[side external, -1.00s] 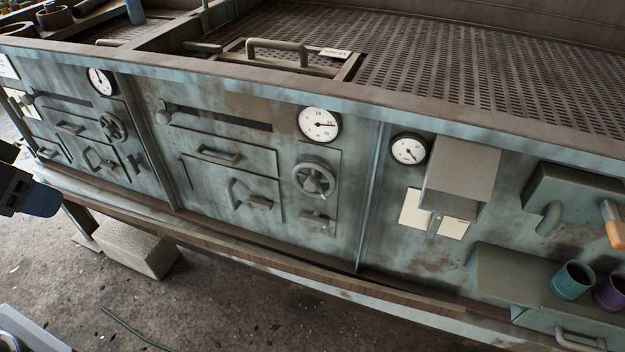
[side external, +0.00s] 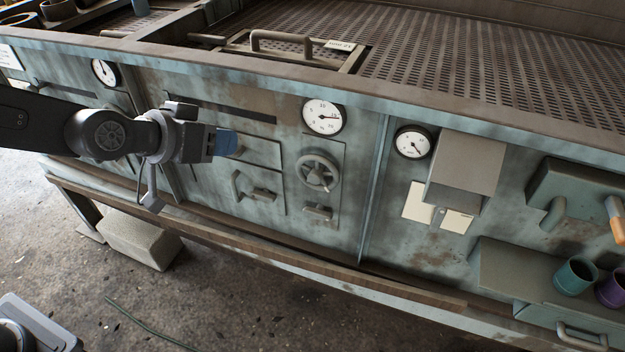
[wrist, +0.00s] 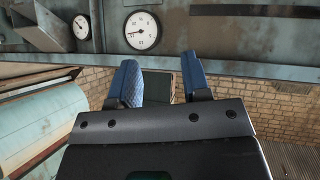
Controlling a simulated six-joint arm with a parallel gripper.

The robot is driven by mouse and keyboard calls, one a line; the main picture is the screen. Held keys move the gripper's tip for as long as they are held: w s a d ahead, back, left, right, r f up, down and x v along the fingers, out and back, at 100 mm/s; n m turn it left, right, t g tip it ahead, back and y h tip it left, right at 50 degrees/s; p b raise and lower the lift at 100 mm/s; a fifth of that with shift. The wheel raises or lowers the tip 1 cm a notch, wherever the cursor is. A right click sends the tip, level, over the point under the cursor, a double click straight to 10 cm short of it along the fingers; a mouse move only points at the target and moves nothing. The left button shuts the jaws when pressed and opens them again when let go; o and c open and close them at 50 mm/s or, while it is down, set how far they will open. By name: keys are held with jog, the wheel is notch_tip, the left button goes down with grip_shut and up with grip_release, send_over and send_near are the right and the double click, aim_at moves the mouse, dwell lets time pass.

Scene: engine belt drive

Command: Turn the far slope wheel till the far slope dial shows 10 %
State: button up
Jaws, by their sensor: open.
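A grey handwheel (side external: 317,172) sits on the middle panel in the side view, upright and clear of my gripper. Above it is a round white dial (side external: 322,117) with a dark needle pointing right. A smaller dial (side external: 104,72) shows on the left panel; the wheel below it is hidden behind my arm. I cannot tell which pair is the far slope one. My gripper (side external: 226,143) is in front of the middle panel, left of the visible wheel, touching no wheel. In the wrist view its blue fingers (wrist: 160,78) are apart and empty.
A third dial (side external: 413,142) and a grey box (side external: 464,165) are at the right. Drawer and door handles (side external: 252,188) stick out left of the visible wheel. A ledge (side external: 300,258) runs below. The wrist view shows two dials (wrist: 143,30) on a wall.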

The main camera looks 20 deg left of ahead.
jog(key=w+d+f+t, duration=0.1)
jog(key=w+d+f, duration=0.2)
jog(key=d+f, duration=0.2)
jog(key=m+t+y, duration=0.1)
jog(key=t+y, duration=0.2)
jog(key=t, duration=0.3)
send_near(314, 180)
jog(key=w, duration=0.9)
jog(key=shift+w+f, duration=0.1)
jog(key=shift+w, duration=0.05)
jog(key=c, duration=0.7)
jog(key=shift+o, duration=0.2)
